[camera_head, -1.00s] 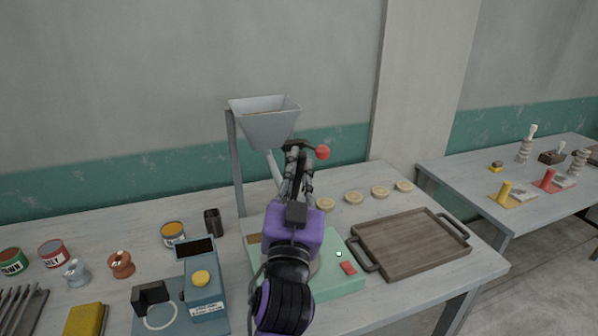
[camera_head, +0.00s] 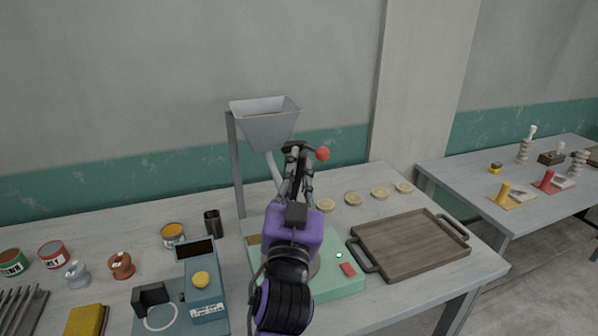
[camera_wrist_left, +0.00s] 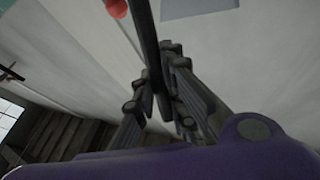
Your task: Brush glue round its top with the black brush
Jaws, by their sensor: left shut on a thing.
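My left gripper (camera_head: 298,172) is in front of the grey hopper (camera_head: 266,127), above a pale green base (camera_head: 345,285). It is shut on a dark, slim bar (camera_wrist_left: 151,45), which runs up from between the fingers in the left wrist view. I cannot tell whether this bar is the black brush. A red ball (camera_head: 322,153) sits at the right of the bar's upper end in the head view; it also shows in the left wrist view (camera_wrist_left: 117,8). An open tin with orange contents (camera_head: 173,235) stands to the left. My right gripper is not in view.
Several pale round discs (camera_head: 380,194) lie at the back of the table. A wooden tray (camera_head: 410,244) with dark handles is at the right. A blue device (camera_head: 203,290), a dark cup (camera_head: 213,223) and spools (camera_head: 122,265) are at the left. A second table (camera_head: 470,185) stands beyond.

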